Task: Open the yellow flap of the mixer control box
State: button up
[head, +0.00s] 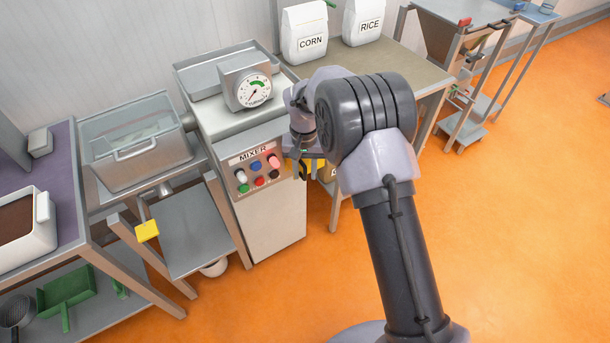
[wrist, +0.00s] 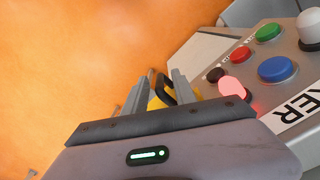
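The mixer control box (head: 252,170) is a light grey cabinet with a MIXER label and coloured buttons. In the wrist view its button panel (wrist: 244,78) is on the right. The yellow flap (wrist: 155,101) shows only in part between my gripper's fingers, with a dark curved handle (wrist: 168,88) in front of it. In the head view only a bit of yellow (head: 290,167) shows beside the panel; my arm hides the rest. My gripper (wrist: 165,74) is at the flap, its two fingers apart on either side of the handle. Whether a finger touches the handle is unclear.
A dial scale (head: 250,82) stands on top of the mixer. CORN (head: 309,40) and RICE (head: 364,20) bags stand on the table behind. A steel bin (head: 134,148) and a yellow tag (head: 146,231) are left.

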jog(key=shift+f, duration=0.15)
grip_shut()
jog(key=shift+w, duration=0.1)
dwell(1.3)
